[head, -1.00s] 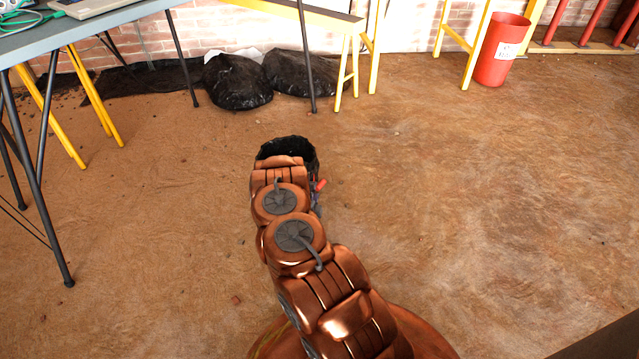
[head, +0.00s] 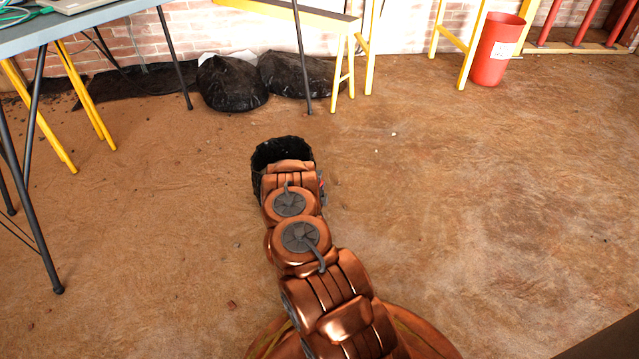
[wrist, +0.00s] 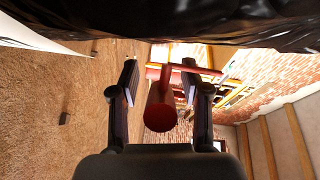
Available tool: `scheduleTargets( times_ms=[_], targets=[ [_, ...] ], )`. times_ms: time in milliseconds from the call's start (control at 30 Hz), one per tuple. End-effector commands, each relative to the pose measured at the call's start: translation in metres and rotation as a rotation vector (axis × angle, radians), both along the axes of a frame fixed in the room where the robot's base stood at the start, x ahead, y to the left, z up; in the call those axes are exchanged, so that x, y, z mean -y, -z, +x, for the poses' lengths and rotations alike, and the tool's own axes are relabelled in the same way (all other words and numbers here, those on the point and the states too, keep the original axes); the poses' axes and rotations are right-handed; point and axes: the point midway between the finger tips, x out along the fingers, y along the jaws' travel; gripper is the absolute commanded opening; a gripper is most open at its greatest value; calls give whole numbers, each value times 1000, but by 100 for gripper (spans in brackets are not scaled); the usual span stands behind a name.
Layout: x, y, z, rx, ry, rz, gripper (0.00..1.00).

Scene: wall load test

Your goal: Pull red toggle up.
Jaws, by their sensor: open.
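In the wrist view my gripper (wrist: 160,78) is open, with one dark finger on each side of a red part. This red part, which looks like the red toggle (wrist: 161,112), has a rounded end towards the camera and a narrower stem leading away. It shows between the fingers, with no clear contact on either side; its depth relative to the fingertips is hard to tell. In the head view my arm reaches forward over the floor and hides the fingers. Only a trace of red shows beside the arm's end.
A black, crinkled, rounded thing (head: 268,153) is at my arm's far end; a dark crinkled surface fills the wrist view's top. Black bags (head: 232,82) lie by the brick wall. A grey table (head: 75,30) stands left, a red bin (head: 496,50) back right. Open brown floor (head: 450,200) lies between.

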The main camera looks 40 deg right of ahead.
Motion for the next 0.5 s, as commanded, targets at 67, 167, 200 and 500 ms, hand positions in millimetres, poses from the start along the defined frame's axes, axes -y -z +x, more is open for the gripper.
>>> scheduleTargets(
  times_ms=[67,167,200,500],
  targets=[
    [1,0,1,0,1,0,47],
    [1,0,1,0,0,0,47],
    [1,0,1,0,0,0,47],
    [1,0,1,0,0,0,21]
  ],
)
